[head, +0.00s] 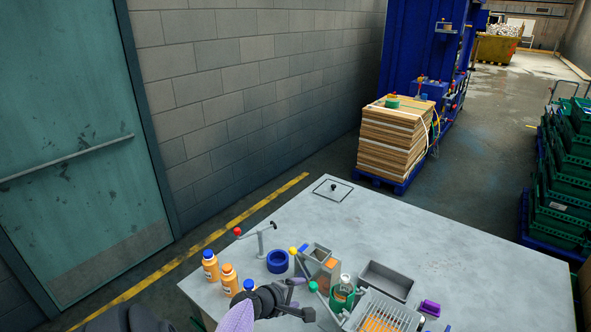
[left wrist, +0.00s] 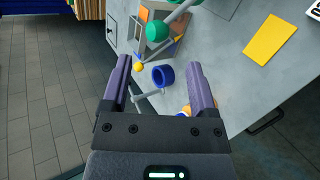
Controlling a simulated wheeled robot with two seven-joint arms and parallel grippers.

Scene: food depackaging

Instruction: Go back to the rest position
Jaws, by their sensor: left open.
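My left gripper (head: 302,297) is open and empty at the near edge of the grey table (head: 468,262) in the head view. In the left wrist view its two purple fingers stand wide apart (left wrist: 161,82). A blue ring (left wrist: 163,75) shows in the gap between them, on the table beyond; it also shows in the head view (head: 277,261). Two orange bottles with blue caps (head: 210,266) stand left of the gripper. My right gripper is not in view.
A red-knobbed crank stand (head: 260,240), a grey divided box (head: 319,256), a green-banded jar (head: 342,298), a grey tray (head: 387,280), a white slotted rack (head: 384,312) and a purple block (head: 430,308) crowd the near table. Its far part is mostly clear. Green crates (head: 566,180) stand right.

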